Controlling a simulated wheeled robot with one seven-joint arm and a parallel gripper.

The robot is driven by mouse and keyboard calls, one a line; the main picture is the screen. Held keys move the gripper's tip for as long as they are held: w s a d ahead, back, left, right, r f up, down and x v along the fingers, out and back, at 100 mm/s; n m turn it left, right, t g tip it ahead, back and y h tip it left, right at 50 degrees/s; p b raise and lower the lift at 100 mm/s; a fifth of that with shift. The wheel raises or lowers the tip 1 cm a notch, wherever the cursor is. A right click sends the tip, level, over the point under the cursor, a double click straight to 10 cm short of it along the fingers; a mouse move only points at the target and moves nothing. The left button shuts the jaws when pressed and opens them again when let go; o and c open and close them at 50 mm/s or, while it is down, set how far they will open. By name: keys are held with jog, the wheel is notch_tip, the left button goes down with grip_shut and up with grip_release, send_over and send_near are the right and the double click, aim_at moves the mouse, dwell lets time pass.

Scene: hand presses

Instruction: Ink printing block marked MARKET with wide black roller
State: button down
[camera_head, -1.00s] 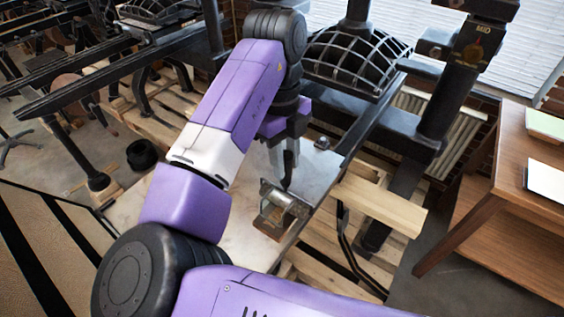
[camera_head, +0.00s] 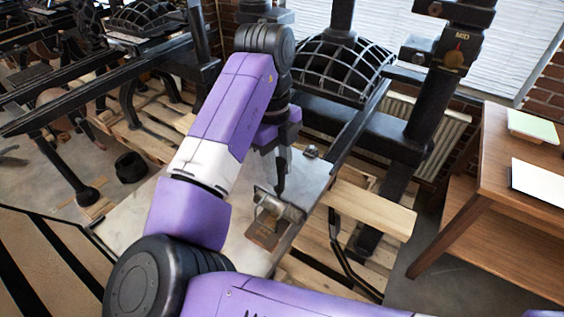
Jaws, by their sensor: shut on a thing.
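My gripper (camera_head: 281,176) points down over the pale stone-like slab of the press bed. Its dark fingers are closed at the top of a roller (camera_head: 280,205) with a greyish cylinder and a metal frame. The roller's colour is hard to tell in the glare. A flat brown block (camera_head: 264,233) lies on the slab (camera_head: 242,250) just below and in front of the roller. The roller overlaps the block's far part in the picture, and I cannot tell whether they touch. No MARKET lettering is readable, and the fingertips are partly hidden.
The black press frame with a caged dome (camera_head: 345,68) stands behind the slab. A pale wooden plank (camera_head: 368,208) and pallets lie to the right. A wooden table (camera_head: 490,190) with papers stands at far right. A black pot (camera_head: 131,167) is on the floor at left.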

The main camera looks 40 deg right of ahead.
jog(key=shift+s+a+p, duration=0.5)
jog(key=shift+s+a, duration=0.75)
jog(key=shift+a, duration=2.65)
jog(key=shift+w+d+p, duration=0.3)
jog(key=shift+w+d, duration=0.25)
jog(key=shift+d, duration=1.1)
jog(key=shift+w+d+p, duration=0.25)
jog(key=shift+w+d, duration=0.25)
jog(key=shift+d, duration=1.1)
jog(key=shift+w+d+p, duration=0.3)
jog(key=shift+w+d, duration=0.25)
jog(key=shift+d, duration=1.1)
jog(key=s+a+p, duration=0.1)
jog(key=s+a, duration=0.2)
jog(key=a, duration=0.6)
jog(key=shift+a, duration=0.35)
jog(key=shift+s+r, duration=0.1)
jog(key=shift+r, duration=0.1)
jog(key=shift+r, duration=2.35)
